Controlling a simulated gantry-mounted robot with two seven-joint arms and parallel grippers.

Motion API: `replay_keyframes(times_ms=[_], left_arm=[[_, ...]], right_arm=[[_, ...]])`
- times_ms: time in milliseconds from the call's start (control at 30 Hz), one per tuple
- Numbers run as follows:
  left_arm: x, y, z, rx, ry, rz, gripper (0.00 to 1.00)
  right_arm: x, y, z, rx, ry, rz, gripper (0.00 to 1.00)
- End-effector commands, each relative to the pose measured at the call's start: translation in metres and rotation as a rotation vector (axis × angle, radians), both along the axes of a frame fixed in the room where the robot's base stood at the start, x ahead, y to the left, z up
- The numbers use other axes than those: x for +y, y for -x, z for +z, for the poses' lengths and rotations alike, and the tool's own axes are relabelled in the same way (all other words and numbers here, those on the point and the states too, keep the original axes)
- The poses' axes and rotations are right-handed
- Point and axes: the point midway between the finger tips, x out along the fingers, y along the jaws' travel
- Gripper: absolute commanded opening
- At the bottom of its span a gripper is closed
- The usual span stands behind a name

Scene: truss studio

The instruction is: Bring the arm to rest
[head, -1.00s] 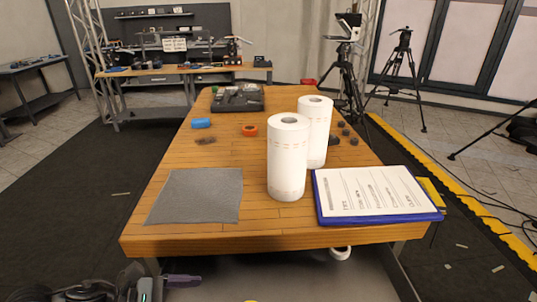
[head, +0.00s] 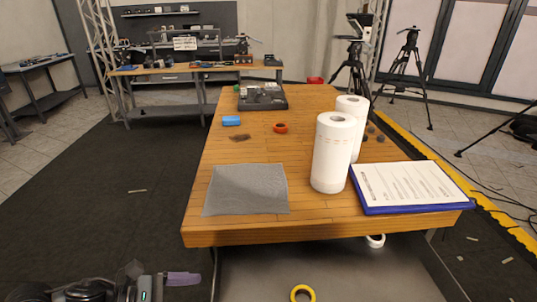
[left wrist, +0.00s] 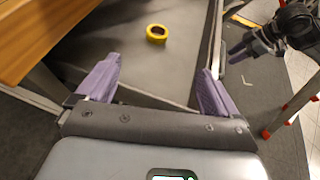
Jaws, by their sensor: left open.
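My left gripper (head: 184,279) shows at the bottom left of the head view, low and to the left of the wooden table's front edge. In the left wrist view my left gripper (left wrist: 159,65) has its two purple fingers wide apart with nothing between them. At the upper right of that view is a dark arm end with purple fingers, which looks like my right gripper (left wrist: 240,48); its opening cannot be made out. The right gripper is not in the head view.
The wooden table (head: 330,225) holds a grey cloth (head: 246,188), two paper rolls (head: 332,155), a blue clipboard (head: 415,210) and a dark tray (head: 263,104). A yellow tape roll (head: 302,293) lies below, also in the left wrist view (left wrist: 157,33).

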Motion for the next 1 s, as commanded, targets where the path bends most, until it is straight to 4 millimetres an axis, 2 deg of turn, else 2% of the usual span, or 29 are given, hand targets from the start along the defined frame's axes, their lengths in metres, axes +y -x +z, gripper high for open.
replay_keyframes(times_ms=[100,200,367,567,667,767,900,1000], left_arm=[[-0.021,0.002,0.003,0.007,0.050,-0.019,0.94],[-0.014,-0.003,-0.014,0.097,0.052,0.114,0.94],[-0.006,-0.010,-0.035,0.240,0.090,0.330,0.94],[0.017,-0.013,-0.068,0.465,0.201,0.691,0.94],[0.039,-0.008,-0.089,0.620,0.315,0.958,0.94],[0.071,0.009,-0.112,0.794,0.495,1.294,0.94],[0.121,0.047,-0.138,0.969,0.803,1.745,0.94],[0.149,0.078,-0.150,1.026,1.011,2.001,0.94]], right_arm=[[0.001,0.000,0.000,-0.001,0.000,0.004,0.43],[0.004,0.001,0.000,0.002,-0.008,0.005,0.43],[-0.004,-0.002,0.001,-0.005,0.013,0.002,0.43],[-0.003,-0.002,0.001,-0.005,0.012,0.006,0.43],[0.001,-0.001,0.001,-0.003,0.001,0.006,0.43],[0.002,-0.001,0.001,-0.003,-0.002,0.004,0.43],[0.000,-0.001,0.001,-0.003,-0.001,0.000,0.43],[0.000,0.000,0.001,-0.002,-0.001,0.000,0.43]])
